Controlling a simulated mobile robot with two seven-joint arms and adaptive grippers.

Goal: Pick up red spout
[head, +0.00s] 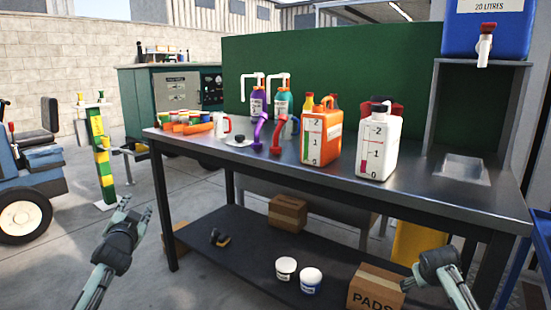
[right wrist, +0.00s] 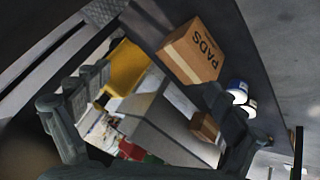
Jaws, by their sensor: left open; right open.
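The red spout (head: 279,134) stands on the steel workbench (head: 235,158), its flared base down. It is between a purple spout (head: 260,130) and a blue spout (head: 293,124), left of the orange jug (head: 320,136). My left gripper (head: 136,208) is open and empty, low in front of the bench's left end, well apart from the spout. My right gripper (head: 412,280) is open and empty, low in front of the bench near the PADS box. In the right wrist view its fingers (right wrist: 158,88) are spread with nothing held; the red spout cannot be made out there.
A white jug (head: 379,146) stands right of the orange one. Purple and teal pump bottles (head: 282,101) stand behind the spouts. The lower shelf holds tubs (head: 311,280) and the PADS box (head: 375,287), also in the right wrist view (right wrist: 192,50).

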